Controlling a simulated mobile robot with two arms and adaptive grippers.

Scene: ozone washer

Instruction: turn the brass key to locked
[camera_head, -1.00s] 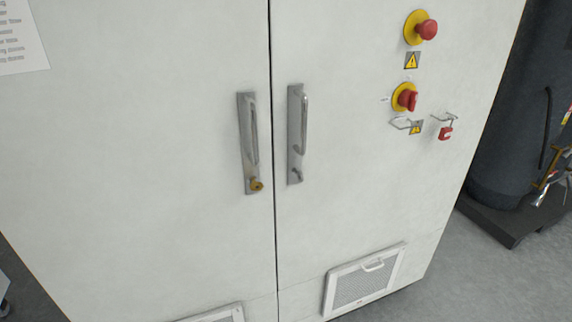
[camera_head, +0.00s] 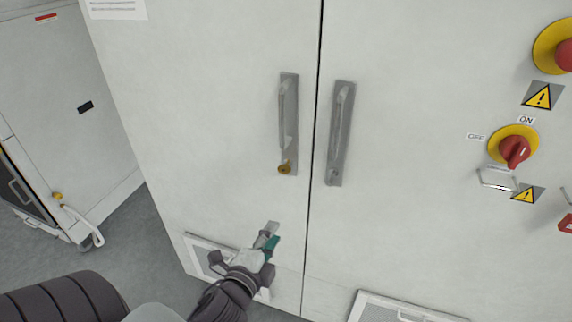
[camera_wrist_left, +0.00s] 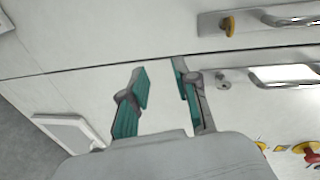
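The brass key (camera_head: 285,168) sits at the lower end of the left door's handle plate in the head view. It also shows at the top of the left wrist view (camera_wrist_left: 228,26). My left gripper (camera_head: 271,236) is below the key, in front of the cabinet doors and apart from it. In the left wrist view the two teal-padded fingers (camera_wrist_left: 163,80) stand apart with nothing between them. My right gripper is not in view.
The left door handle (camera_head: 288,110) and right door handle (camera_head: 341,130) stick out beside the door gap. A red and yellow rotary switch (camera_head: 514,148) is at the right. Vent grilles are low on the doors. Another cabinet (camera_head: 65,100) stands at the left.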

